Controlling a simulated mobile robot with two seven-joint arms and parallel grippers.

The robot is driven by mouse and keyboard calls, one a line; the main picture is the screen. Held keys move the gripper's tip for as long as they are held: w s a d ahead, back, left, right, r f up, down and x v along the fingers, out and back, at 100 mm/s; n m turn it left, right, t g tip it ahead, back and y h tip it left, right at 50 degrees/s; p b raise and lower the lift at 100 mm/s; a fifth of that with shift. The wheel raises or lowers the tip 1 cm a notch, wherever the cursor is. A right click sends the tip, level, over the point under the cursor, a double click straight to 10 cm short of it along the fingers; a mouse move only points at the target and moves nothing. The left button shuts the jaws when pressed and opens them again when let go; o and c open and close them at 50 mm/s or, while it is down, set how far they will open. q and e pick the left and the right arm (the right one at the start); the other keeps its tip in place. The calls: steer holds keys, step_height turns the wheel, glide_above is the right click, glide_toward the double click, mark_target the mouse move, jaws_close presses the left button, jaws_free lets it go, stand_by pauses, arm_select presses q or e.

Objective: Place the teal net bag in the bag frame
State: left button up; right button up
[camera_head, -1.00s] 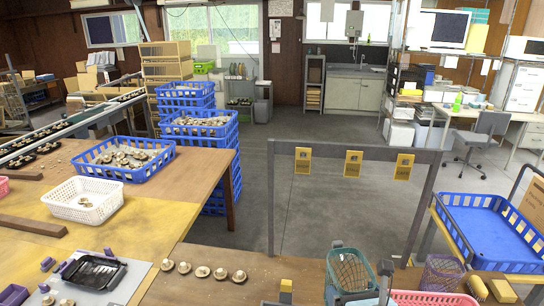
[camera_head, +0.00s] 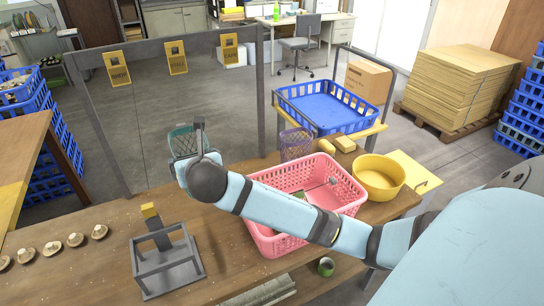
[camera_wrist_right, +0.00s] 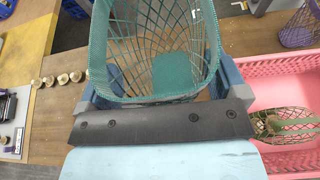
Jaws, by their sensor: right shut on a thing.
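The teal net bag (camera_head: 182,143) is an open-mesh bag with a solid teal rim, at the table's far edge in the head view. It fills the upper middle of the right wrist view (camera_wrist_right: 155,99), mouth open. My right gripper (camera_head: 200,138) is shut on the bag, its fingers on either side of it in the wrist view (camera_wrist_right: 160,78). I cannot tell whether the bag touches the table. The bag frame (camera_head: 168,272), a grey metal stand with a yellow-topped post, stands empty on the table, nearer and left of the bag. My left gripper is out of view.
A pink basket (camera_head: 352,205) holding a net bag lies under my right forearm. A purple mesh bag (camera_head: 296,146) and a yellow bowl (camera_head: 378,176) stand beyond it. Mushrooms (camera_head: 75,240) line the table left. A tall grey rack (camera_head: 100,130) rises behind the table edge.

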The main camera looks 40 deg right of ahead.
steer(key=shift+w+f, duration=0.1)
steer(key=shift+w, duration=0.1)
step_height(320, 180, down, 20)
steer(key=b, duration=0.3)
steer(key=shift+b, duration=0.4)
steer(key=o, duration=0.8)
